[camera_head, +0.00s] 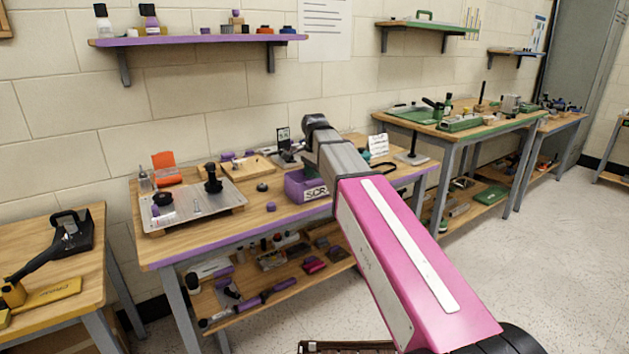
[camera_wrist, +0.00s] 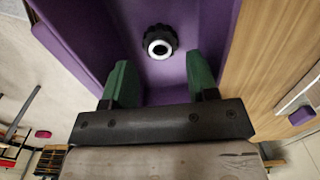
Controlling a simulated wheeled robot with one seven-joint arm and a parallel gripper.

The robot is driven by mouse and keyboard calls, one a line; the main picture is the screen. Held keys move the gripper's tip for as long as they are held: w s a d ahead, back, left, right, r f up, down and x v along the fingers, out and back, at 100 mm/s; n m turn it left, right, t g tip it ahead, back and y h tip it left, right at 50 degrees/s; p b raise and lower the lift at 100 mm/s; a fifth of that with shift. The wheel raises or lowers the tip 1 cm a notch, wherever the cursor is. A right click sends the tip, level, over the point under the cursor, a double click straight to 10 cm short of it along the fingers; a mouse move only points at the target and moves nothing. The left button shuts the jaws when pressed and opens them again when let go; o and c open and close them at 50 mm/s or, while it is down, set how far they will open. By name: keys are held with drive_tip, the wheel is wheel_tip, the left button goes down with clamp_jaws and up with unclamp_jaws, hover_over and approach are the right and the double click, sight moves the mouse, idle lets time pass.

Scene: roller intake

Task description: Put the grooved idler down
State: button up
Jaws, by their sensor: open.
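A small round black part with a ridged rim and a white ring around its dark centre, likely the grooved idler (camera_wrist: 160,41), lies on the floor of a purple bin (camera_wrist: 208,22) in the wrist view. My gripper (camera_wrist: 160,65) is open, its two green fingers apart and reaching into the bin. The part lies just beyond the fingertips, between their lines, with purple floor showing around it. In the head view the purple bin (camera_head: 301,190), with lettering starting "SCR", stands on the purple-edged bench; my arm hides its right side. The gripper fingers and the part cannot be made out there.
The purple-edged bench (camera_head: 262,218) also holds a metal plate (camera_head: 180,212) with black fixtures, an orange bin (camera_head: 166,168) and a wooden board (camera_head: 238,168). A shelf underneath carries several parts.

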wheel_tip(320, 180, up, 11)
drive_tip(key=shift+r, duration=0.15)
idle(0.5)
